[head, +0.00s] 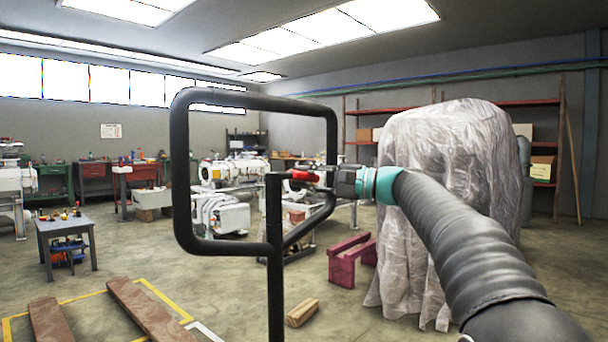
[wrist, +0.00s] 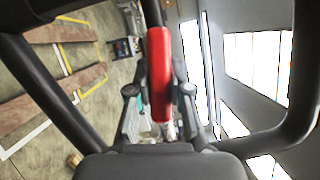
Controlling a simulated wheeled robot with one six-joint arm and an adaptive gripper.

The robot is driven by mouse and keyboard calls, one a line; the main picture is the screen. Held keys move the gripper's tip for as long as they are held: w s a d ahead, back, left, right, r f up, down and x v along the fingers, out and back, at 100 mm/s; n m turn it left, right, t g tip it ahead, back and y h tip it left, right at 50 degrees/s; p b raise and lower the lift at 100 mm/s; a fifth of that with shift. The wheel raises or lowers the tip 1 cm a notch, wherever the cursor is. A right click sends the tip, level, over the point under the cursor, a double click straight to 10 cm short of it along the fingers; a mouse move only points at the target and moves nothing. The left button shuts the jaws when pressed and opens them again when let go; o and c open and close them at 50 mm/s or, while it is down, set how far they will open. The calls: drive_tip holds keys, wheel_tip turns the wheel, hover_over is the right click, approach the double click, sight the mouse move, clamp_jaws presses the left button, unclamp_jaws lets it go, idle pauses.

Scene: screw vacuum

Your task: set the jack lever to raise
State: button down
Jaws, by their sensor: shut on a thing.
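The jack lever is a red piece (head: 303,176) at the black loop-shaped handle (head: 181,190) in the middle of the head view. My gripper (head: 324,179) reaches in from the right and is shut on it. In the wrist view the red lever (wrist: 160,72) runs lengthwise between the two fingers of my gripper (wrist: 159,92). The black handle also frames the wrist view (wrist: 52,75). The lever's pivot and any markings on it are hidden or too small to tell.
A plastic-covered bulky object (head: 450,170) stands at the right. A maroon stand (head: 350,262) and a wooden block (head: 302,312) are on the floor. A small table (head: 65,225) stands at the left, with brown planks (head: 150,310) in front. Open floor lies between.

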drive_tip(key=shift+f+m+y, duration=0.3)
drive_tip(key=shift+f+m, duration=0.4)
drive_tip(key=shift+m, duration=0.2)
drive_tip(key=c, duration=1)
unclamp_jaws()
drive_tip(key=shift+c, duration=0.2)
drive_tip(key=v, duration=1.2)
drive_tip(key=shift+s+a, duration=0.1)
drive_tip(key=shift+s, duration=0.05)
